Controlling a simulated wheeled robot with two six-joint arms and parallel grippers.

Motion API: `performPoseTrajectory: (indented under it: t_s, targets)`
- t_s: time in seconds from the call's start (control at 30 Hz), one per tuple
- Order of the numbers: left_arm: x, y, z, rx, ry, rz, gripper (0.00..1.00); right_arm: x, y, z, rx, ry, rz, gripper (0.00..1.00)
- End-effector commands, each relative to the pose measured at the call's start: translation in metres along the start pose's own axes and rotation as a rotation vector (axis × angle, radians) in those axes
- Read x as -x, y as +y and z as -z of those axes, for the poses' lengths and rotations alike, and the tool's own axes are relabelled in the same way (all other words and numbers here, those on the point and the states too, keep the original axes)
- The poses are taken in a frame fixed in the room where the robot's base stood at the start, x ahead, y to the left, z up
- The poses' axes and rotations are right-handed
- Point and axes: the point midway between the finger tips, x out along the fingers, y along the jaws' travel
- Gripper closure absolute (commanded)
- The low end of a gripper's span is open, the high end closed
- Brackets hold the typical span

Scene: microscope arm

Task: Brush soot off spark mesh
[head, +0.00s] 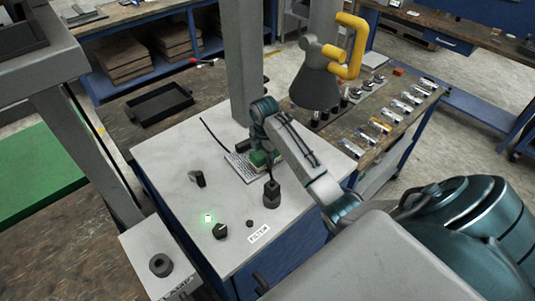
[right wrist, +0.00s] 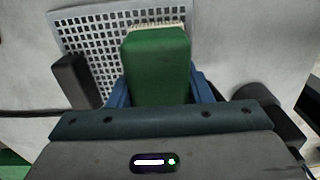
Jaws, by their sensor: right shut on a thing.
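The spark mesh (head: 237,168) is a light grey perforated plate on the grey bench top, near the tall post. It also fills the upper left of the right wrist view (right wrist: 95,45). My right gripper (right wrist: 160,88) is shut on a green brush (right wrist: 158,62), with blue fingers on either side of the block. The brush's pale bristles (right wrist: 158,27) lie over the right part of the mesh; I cannot tell whether they touch it. The brush also shows in the head view (head: 261,158). No soot is clearly visible. My left gripper is not in view.
A dark upright fixture (head: 271,192) stands close to the right of the mesh. Dark knobs (head: 220,231) and a green light (head: 208,218) are nearer the front. A black tray (head: 160,103) lies on the table behind. The bench's left middle is mostly free.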

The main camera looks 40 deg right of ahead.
Motion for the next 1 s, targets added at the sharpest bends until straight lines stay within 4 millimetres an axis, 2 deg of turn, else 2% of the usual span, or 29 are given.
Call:
performPoseTrajectory:
  t_s: [0.2,0.57,1.0]
  targets:
    - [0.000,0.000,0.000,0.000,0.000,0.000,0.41,-0.001,0.000,0.013,0.000,0.001,0.001,0.73]
    - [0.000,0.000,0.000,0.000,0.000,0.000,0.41,-0.001,-0.001,0.015,0.000,0.001,0.002,0.73]
    - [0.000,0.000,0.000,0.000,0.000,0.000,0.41,0.000,0.000,0.038,0.001,0.002,0.001,0.73]
